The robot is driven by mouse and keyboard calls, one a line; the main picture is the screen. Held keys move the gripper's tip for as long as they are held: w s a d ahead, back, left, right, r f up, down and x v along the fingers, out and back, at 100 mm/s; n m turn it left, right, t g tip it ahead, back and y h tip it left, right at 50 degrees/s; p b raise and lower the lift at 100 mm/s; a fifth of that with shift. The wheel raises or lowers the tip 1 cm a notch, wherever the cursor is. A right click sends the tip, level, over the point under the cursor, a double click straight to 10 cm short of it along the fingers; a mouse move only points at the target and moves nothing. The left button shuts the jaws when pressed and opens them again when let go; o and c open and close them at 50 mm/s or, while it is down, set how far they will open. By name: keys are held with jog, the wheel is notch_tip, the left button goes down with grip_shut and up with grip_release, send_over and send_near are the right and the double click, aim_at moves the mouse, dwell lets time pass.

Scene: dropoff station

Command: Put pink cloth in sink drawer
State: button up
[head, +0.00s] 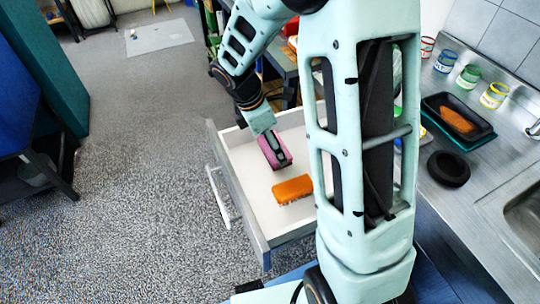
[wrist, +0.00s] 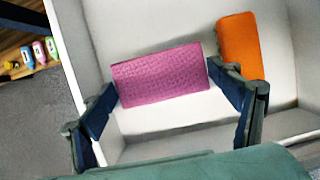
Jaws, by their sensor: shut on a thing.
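The pink cloth (head: 267,150) is a folded, textured block inside the open white drawer (head: 256,205). In the wrist view the cloth (wrist: 160,82) lies crosswise between my two dark fingertips, with the drawer's pale floor (wrist: 165,128) around it. My gripper (head: 275,146) reaches down into the drawer and is shut on the cloth, one finger at each end. It also shows in the wrist view (wrist: 163,84). I cannot tell whether the cloth touches the drawer floor. My arm hides the right part of the drawer in the head view.
An orange brush-like item (head: 292,189) lies in the drawer near the cloth, also in the wrist view (wrist: 240,47). The steel counter (head: 458,215) on the right holds several jars, a black tray (head: 458,117), a black round item (head: 448,169) and the sink (head: 525,215). Carpet on the left is clear.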

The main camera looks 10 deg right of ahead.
aim_at(271, 151)
jog(key=shift+w+f, duration=0.3)
jog(key=shift+f, duration=0.05)
jog(key=f+b, duration=0.3)
jog(key=f, duration=0.1)
jog(key=shift+w+a+b, duration=0.15)
jog(key=shift+w+b, duration=0.2)
jog(key=shift+b, duration=0.05)
jog(key=shift+r, duration=0.15)
jog(key=o, duration=1.2)
jog(key=p+v, duration=0.2)
jog(key=v, duration=1)
jog(key=shift+s+p, duration=0.1)
jog(key=shift+p, duration=0.2)
